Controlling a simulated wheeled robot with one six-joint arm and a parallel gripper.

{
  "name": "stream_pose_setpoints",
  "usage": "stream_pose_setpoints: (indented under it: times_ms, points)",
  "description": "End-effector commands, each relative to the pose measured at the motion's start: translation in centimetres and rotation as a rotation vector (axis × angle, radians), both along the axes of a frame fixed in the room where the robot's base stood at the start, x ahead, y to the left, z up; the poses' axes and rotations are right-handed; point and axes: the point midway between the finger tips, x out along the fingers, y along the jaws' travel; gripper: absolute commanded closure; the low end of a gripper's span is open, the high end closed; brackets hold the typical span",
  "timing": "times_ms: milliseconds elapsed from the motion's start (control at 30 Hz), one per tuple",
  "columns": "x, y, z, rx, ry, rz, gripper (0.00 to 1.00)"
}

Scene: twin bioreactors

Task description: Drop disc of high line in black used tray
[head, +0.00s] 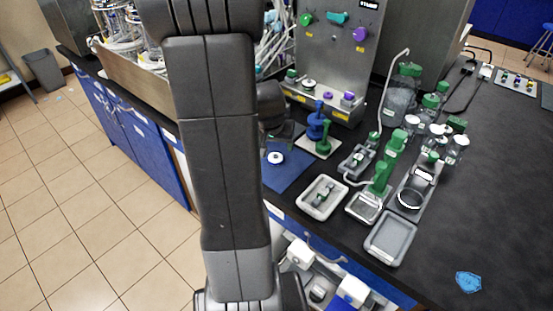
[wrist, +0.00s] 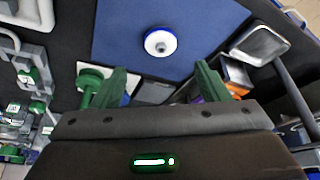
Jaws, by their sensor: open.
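A small round white disc (head: 275,157) with a grey centre lies on a blue mat (head: 290,172). In the wrist view the disc (wrist: 160,42) shows a blue edge and lies on the mat (wrist: 115,30), ahead of my fingertips. My gripper (wrist: 160,80) is open, its two green fingers spread apart with no disc between them. In the head view my arm hides most of the gripper. I cannot tell which thing is the black used tray; a dark grey flat piece (wrist: 154,92) shows partly between the fingers.
A steel panel (head: 336,55) with coloured knobs stands behind the mat. A white-rimmed tray (head: 322,197), a grey tray (head: 391,238) and several green-capped bottles crowd the bench to the right. A shiny metal tray (wrist: 262,43) is right of the mat. The bench's right side is mostly clear.

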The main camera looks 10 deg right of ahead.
Motion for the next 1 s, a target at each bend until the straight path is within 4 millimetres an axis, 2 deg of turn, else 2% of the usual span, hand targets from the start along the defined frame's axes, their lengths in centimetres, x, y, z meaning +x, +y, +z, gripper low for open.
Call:
stream_pose_setpoints:
  times_ms: [100, 367, 733, 1000]
  points:
    - [0.4, -0.2, -1.3, 0.000, 0.002, 0.000, 0.31]
    - [0.8, -0.4, -2.3, 0.001, 0.001, -0.001, 0.31]
    - [2.3, -0.8, -6.2, 0.001, 0.001, -0.001, 0.31]
    - [2.5, -0.8, -6.7, 0.000, -0.002, 0.000, 0.31]
